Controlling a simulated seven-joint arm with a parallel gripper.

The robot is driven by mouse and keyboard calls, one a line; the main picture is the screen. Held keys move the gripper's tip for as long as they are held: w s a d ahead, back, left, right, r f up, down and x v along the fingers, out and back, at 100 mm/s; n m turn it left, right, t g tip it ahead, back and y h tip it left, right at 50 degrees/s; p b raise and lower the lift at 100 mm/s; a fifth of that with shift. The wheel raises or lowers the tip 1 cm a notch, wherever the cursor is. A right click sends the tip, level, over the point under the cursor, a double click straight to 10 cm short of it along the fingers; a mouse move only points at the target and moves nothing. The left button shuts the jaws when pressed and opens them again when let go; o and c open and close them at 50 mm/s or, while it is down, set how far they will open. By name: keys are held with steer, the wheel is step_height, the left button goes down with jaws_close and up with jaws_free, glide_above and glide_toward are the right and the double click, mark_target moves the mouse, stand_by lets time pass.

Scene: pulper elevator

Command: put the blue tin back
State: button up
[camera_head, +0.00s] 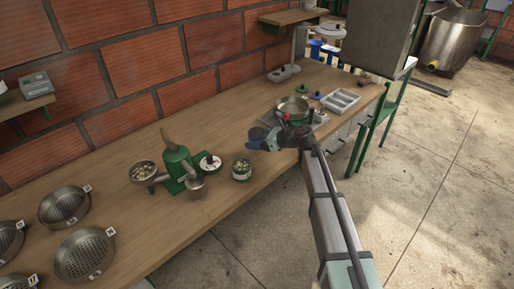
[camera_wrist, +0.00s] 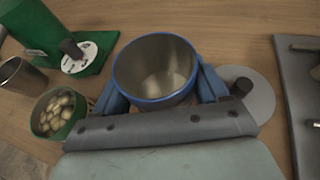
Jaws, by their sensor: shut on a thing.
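The blue tin (camera_wrist: 152,68) is an open metal tin with a blue rim, upright between the fingers in the wrist view. My gripper (camera_wrist: 160,82) is shut on it, one blue finger on each side. In the head view my gripper (camera_head: 264,140) is over the wooden counter, right of the green machine; the tin is hard to tell from the blue fingers there. The inside of the tin looks bare with a pale bottom. I cannot tell whether it touches the counter.
A green tin of pale beans (camera_head: 241,170) stands close to my gripper, beside the green machine (camera_head: 177,167) with its bowl (camera_head: 143,171) and metal cup (camera_head: 196,185). A metal pan (camera_head: 292,106) and divided tray (camera_head: 341,100) are to the right. Sieves (camera_head: 85,254) lie at the left.

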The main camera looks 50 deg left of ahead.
mark_target(257, 153)
steer(key=shift+f, duration=1.95)
steer(key=shift+f, duration=0.1)
steer(key=o, duration=0.9)
steer(key=shift+c, duration=0.2)
steer(key=shift+d, duration=0.1)
steer(key=v, duration=1.2)
